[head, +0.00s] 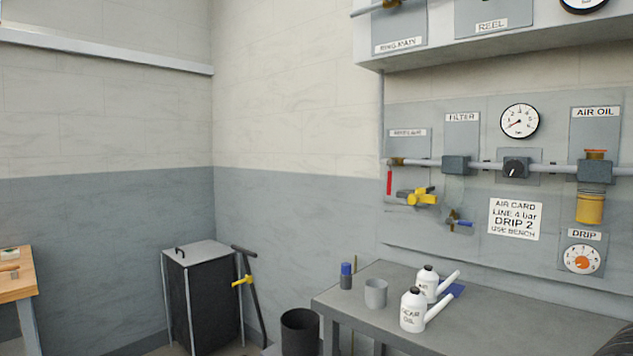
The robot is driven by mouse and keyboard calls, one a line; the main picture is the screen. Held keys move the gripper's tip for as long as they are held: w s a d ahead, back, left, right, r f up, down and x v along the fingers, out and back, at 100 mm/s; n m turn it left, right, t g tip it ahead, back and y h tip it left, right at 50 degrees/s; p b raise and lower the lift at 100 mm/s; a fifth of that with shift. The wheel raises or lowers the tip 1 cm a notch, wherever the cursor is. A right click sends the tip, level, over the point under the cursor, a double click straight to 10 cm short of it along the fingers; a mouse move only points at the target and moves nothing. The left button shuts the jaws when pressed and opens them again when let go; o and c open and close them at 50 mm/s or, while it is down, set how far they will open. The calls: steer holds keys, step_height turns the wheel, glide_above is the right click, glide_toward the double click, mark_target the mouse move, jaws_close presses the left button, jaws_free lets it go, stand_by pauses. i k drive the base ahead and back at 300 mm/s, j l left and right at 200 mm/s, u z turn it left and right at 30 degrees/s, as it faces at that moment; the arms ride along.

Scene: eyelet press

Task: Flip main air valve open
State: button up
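The main air valve (396,161) sits on the horizontal pipe at the left end of the grey wall panel, under a small label that seems to read MAIN AIR (408,133). Its red lever (389,182) hangs straight down, crosswise to the pipe. A yellow fitting (418,196) is just right of and below the lever; I cannot tell whether it touches the valve. My gripper is not in view, and nothing covers the lever.
The panel also carries a filter (456,165), a pressure gauge (520,121), a black knob (515,169) and a drip dial (582,259). Below, a grey bench (470,325) holds white oil cans (413,312) and a cup (376,293). A shelf (490,45) overhangs. A dark bin (300,332) stands left.

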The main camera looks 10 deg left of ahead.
mark_target(390, 162)
steer(key=u, duration=0.25)
steer(key=i+j, duration=0.9)
steer(key=i, duration=0.15)
steer(key=i+j+z, duration=0.1)
steer(key=i+j, duration=0.75)
steer(key=i, duration=0.25)
